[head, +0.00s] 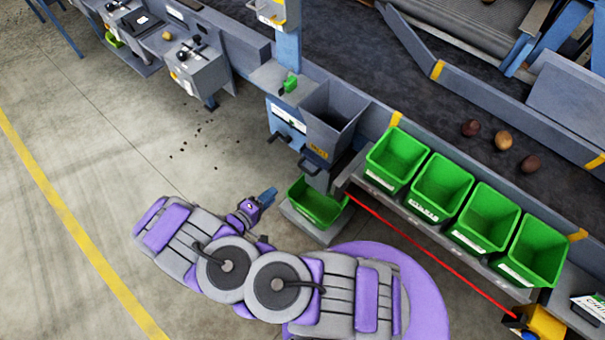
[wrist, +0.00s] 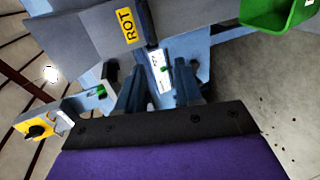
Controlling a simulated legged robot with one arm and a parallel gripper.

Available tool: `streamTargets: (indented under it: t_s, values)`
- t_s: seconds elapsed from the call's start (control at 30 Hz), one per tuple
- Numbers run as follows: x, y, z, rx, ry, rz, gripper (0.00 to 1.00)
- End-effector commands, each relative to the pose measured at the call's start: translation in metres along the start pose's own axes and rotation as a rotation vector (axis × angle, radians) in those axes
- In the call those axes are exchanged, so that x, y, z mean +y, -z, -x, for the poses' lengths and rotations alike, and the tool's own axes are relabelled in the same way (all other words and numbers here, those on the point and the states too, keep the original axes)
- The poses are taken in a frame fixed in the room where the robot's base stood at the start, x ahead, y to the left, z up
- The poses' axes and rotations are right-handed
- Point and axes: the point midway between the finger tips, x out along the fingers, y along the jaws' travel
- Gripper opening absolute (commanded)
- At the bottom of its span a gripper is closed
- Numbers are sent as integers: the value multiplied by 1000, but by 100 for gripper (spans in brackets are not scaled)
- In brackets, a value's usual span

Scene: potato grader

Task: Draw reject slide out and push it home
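The grey reject hopper (head: 331,112) carries a yellow label and stands on the blue post. The label reads ROT in the wrist view (wrist: 127,25). A dark handle (head: 308,167) sticks out low on the hopper's front, and another dark handle (head: 279,137) is to its left; I cannot tell for certain which belongs to the slide. A dark bar (wrist: 146,22) shows beside the label in the wrist view. My gripper (head: 268,193) is low in front of the hopper, apart from the handles. Its two fingers (wrist: 160,70) are spread with nothing held between them.
A green bin (head: 318,204) sits on a low grey stand below the hopper, close to my gripper. Several green bins (head: 441,187) line the shelf at right. A red line runs to a yellow device (head: 541,323). Open concrete floor (head: 130,135) lies at left.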

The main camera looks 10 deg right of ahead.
Motion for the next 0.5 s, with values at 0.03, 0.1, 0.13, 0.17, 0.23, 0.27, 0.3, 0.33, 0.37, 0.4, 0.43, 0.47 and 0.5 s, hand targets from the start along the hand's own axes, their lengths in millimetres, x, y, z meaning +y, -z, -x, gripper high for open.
streamTargets:
  t_s: [0.03, 0.1, 0.13, 0.17, 0.23, 0.27, 0.3, 0.33, 0.37, 0.4, 0.43, 0.47, 0.5]
  values:
    - [1, -6, -2, -7, -32, 19, 36]
    - [3, -11, -3, -15, -59, 33, 36]
    - [4, -12, -4, -17, -65, 37, 36]
    - [4, -13, -5, -19, -69, 39, 36]
    - [5, -14, -9, -22, -72, 41, 36]
    - [5, -14, -12, -23, -72, 40, 36]
    - [6, -14, -17, -23, -71, 40, 36]
    - [6, -14, -21, -24, -71, 40, 36]
    - [6, -15, -26, -24, -71, 40, 36]
    - [7, -15, -33, -24, -70, 40, 36]
    - [7, -15, -39, -24, -70, 39, 36]
    - [7, -15, -44, -24, -70, 39, 36]
    - [8, -15, -53, -24, -70, 40, 36]
